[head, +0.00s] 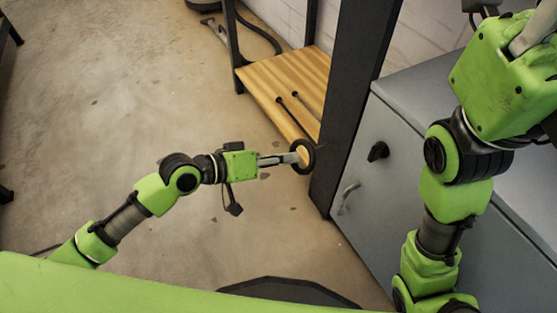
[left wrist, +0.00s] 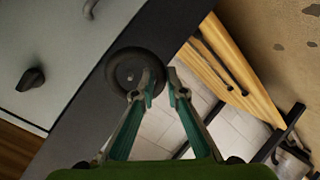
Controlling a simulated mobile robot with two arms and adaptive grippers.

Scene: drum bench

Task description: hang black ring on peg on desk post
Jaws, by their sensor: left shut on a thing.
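The black ring (head: 309,146) is at the tips of my left gripper (head: 297,156), beside the dark desk post (head: 352,95). In the left wrist view, the fingers of the left gripper (left wrist: 163,82) are shut on the right part of the ring's rim, and the ring (left wrist: 117,66) shows nearly face-on against the post (left wrist: 150,35). A peg is not clearly visible; I cannot tell whether one is inside the ring's opening. My right gripper (head: 531,32) shows partly at the top right, cut off and far from the ring.
A grey cabinet (head: 365,210) with a black knob (head: 378,151) and a handle (head: 347,197) stands right of the post. A wooden shelf (head: 277,78) holding two dark sticks (head: 298,105) lies behind.

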